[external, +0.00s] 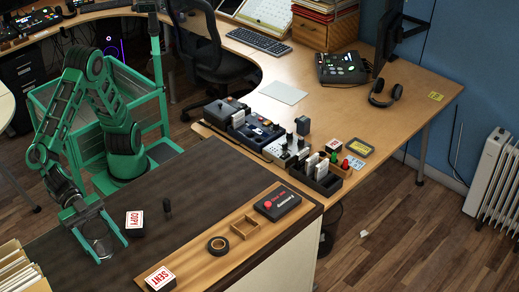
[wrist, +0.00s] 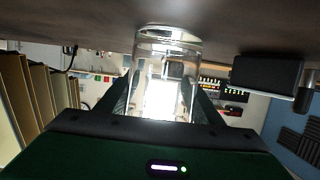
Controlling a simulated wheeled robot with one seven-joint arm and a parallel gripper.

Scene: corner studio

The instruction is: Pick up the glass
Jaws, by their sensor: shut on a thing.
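The clear glass (wrist: 168,38) stands between my gripper's fingers in the wrist view, its end against the dark counter surface that fills the top of that view. My gripper (wrist: 163,100) is shut on the glass, with one dark finger on each side of it. In the external view my gripper (external: 103,243) is low over the dark counter at the left, pointing down. There the glass (external: 101,249) is only a faint pale shape between the fingers. I cannot tell whether it is clear of the counter.
A COPY block (external: 134,222) sits close right of my gripper, with a small dark upright piece (external: 167,208) beyond it. File folders (external: 18,275) stand at the front left. A SENT block (external: 160,279), tape roll (external: 218,245) and wooden tray (external: 245,226) lie along the wooden strip.

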